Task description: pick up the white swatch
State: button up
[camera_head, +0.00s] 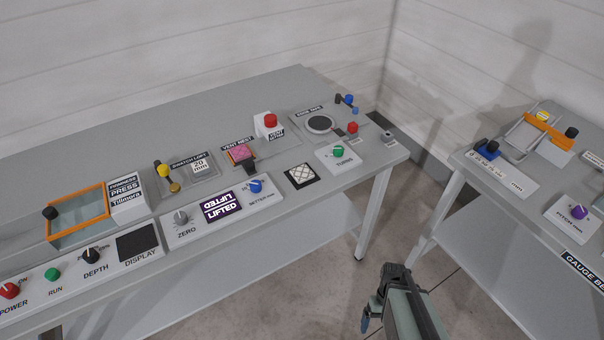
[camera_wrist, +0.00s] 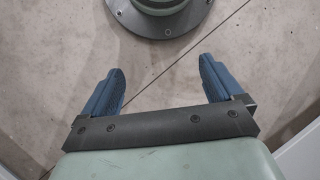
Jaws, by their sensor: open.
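The white swatch (camera_head: 301,174) is a small quilted square with diagonal stitch lines. In the head view it lies flat on a black pad (camera_head: 289,182) near the front edge of the long grey table. My gripper (camera_head: 367,322) is below and to the right of it in the head view, off the table's front edge and well apart from the swatch. In the wrist view the two blue fingers (camera_wrist: 160,68) are spread, with only floor between them. The swatch does not show in the wrist view.
Left of the swatch is a panel with a blue knob (camera_head: 256,186) and a LIFTED display (camera_head: 221,207). A box with a green knob (camera_head: 338,152) stands to its right, and a pink block (camera_head: 240,154) behind. A second table (camera_head: 475,184) stands right, across a floor gap.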

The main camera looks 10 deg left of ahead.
jog(key=w+a+r+n+t, duration=0.1)
jog(key=w+a+r+n, duration=0.2)
jog(key=w+r, duration=0.4)
jog(key=w+a+r+n+t, duration=0.1)
jog(key=w+a+r+n, duration=0.1)
jog(key=w+r, duration=0.5)
notch_tip(320, 180, up, 34)
jog(key=n+t, duration=0.4)
jog(key=n, duration=1.5)
send_over(302, 172)
jog(key=shift+f, duration=6.35)
jog(key=shift+c, duration=0.2)
jog(key=c, duration=1.1)
